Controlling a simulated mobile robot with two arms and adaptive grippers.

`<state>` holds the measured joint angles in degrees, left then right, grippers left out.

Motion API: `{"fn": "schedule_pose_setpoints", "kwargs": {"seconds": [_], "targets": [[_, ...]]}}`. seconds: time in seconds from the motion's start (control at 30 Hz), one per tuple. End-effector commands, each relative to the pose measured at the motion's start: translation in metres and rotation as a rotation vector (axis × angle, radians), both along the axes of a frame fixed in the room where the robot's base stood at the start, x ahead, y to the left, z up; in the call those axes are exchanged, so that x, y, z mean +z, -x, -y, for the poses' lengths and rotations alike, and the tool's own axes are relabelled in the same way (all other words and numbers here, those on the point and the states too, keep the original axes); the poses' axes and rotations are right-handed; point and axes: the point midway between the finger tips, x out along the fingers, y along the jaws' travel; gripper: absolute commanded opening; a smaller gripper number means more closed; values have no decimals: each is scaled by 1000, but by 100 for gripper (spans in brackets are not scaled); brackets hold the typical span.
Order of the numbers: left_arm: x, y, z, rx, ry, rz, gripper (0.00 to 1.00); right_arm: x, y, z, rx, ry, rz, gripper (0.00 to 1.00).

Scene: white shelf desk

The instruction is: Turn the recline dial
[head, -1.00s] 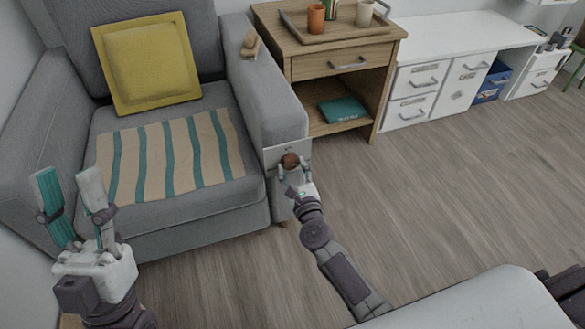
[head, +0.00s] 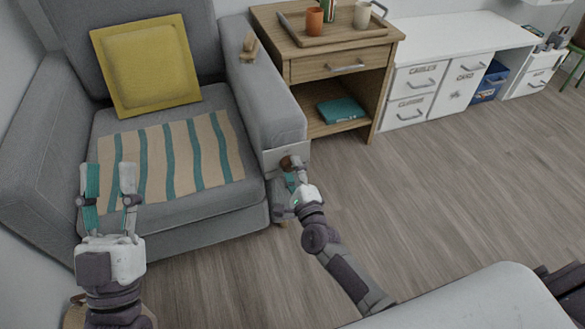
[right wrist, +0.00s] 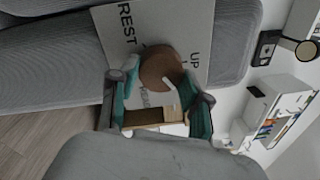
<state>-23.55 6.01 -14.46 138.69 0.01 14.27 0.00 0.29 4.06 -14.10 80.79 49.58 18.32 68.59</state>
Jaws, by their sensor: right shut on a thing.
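The recline dial (head: 288,162) is a round brown knob on a pale panel (head: 272,160) at the front of the grey armchair's right armrest. The right wrist view shows the dial (right wrist: 161,68) close up, with "REST" and "UP" printed on the panel (right wrist: 110,30). My right gripper (head: 292,172) is at the dial. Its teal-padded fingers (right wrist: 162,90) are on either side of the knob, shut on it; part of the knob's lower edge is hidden. My left gripper (head: 109,170) is open and empty, in front of the armchair seat.
The grey armchair (head: 190,222) holds a yellow cushion (head: 146,65) and a striped cloth (head: 180,155). A wooden side table (head: 305,72) with a tray and cups stands right of it. White drawers (head: 415,95) are further right. The floor (head: 450,180) in front is clear.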

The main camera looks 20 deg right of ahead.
Motion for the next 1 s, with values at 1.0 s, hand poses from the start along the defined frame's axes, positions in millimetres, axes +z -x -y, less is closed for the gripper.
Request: {"fn": "schedule_pose_setpoints", "kwargs": {"seconds": [1.0], "targets": [[-154,-20,-18,54,-253,-952,40,3,1,0,3,881,27,13]]}}
